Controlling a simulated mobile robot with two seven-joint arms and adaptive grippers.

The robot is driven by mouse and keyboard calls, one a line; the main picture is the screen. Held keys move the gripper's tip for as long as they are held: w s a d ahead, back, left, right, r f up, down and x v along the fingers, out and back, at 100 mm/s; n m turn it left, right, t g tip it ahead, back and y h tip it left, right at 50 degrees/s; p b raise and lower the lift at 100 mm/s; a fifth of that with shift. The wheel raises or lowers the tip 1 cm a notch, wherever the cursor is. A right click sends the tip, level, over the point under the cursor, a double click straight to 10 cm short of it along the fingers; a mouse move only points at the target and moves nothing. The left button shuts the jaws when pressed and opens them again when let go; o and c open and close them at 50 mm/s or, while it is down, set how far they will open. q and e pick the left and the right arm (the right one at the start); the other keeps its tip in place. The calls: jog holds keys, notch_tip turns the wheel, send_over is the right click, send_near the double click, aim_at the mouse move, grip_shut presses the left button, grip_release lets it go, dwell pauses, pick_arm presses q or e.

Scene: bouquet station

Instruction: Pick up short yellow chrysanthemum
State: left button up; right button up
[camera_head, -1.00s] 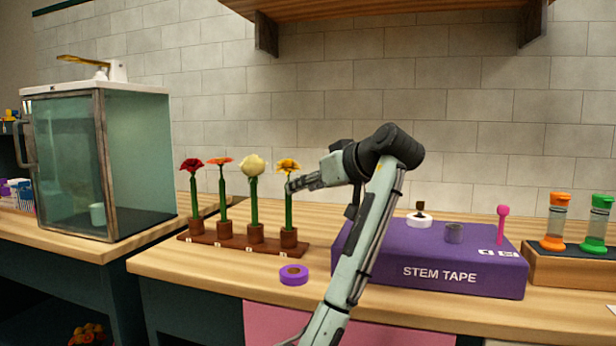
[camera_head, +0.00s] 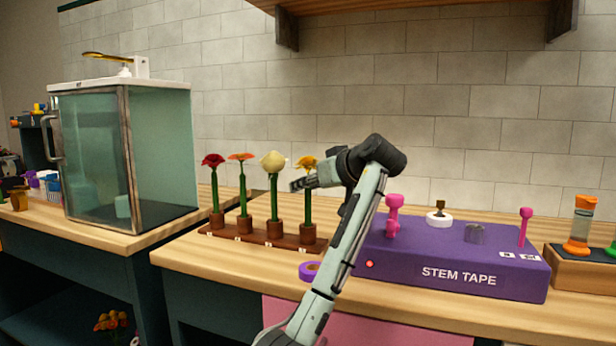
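A yellow flower (camera_head: 306,162) stands upright on a green stem in the rightmost brown holder of the wooden rack (camera_head: 216,232). A pale cream-yellow round flower (camera_head: 273,162) stands beside it, to the left. I cannot tell for sure which is the short yellow chrysanthemum. Whether the fingers are open or touch the stem is unclear.
An orange flower (camera_head: 240,158) and a red flower (camera_head: 212,160) fill the rack's left part. A purple tape roll (camera_head: 309,271) lies in front. A purple stem tape box (camera_head: 480,277) stands to the right. A glass cabinet (camera_head: 160,150) stands at the left.

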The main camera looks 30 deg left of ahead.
pick_arm(q)
grip_shut()
jog(key=shift+r, duration=0.1)
